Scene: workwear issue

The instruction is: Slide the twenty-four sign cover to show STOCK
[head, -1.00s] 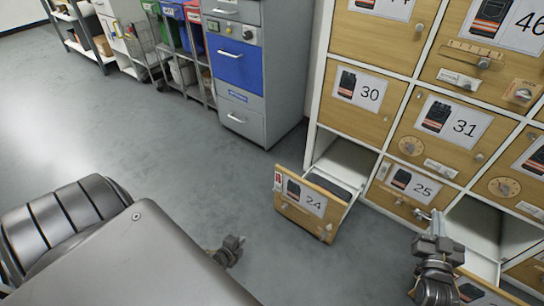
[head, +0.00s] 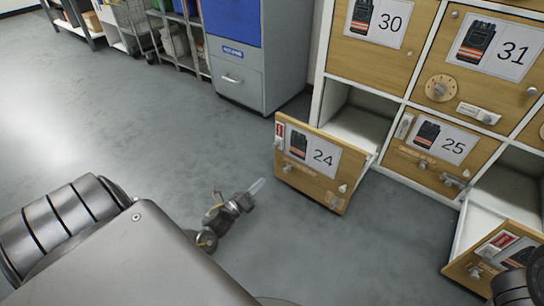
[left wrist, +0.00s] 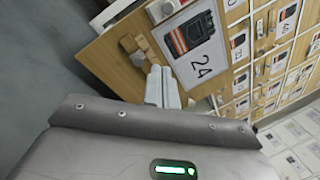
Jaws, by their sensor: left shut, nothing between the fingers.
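Drawer 24 (head: 318,185) is pulled out and its wooden front carries a picture label. At the front's upper left is a small sign (head: 279,129) with a red part uppermost and a pale cover (head: 278,143) below it. The lettering is too small to read. My left gripper (head: 259,186) is shut and empty, left of the front and lower than the sign. In the left wrist view its pale fingers (left wrist: 162,88) point at the front beside the label. The sign's pale block (left wrist: 160,10) is at the top edge there. My right arm shows at the lower right corner; its fingers are hidden.
A slider with a knob (head: 289,168) is below the 24 label. Drawer 25 (head: 436,158) is closed, and another open drawer (head: 482,262) with a red sign is at lower right. A grey cabinet (head: 240,82) stands behind. Floor left of drawer 24 is clear.

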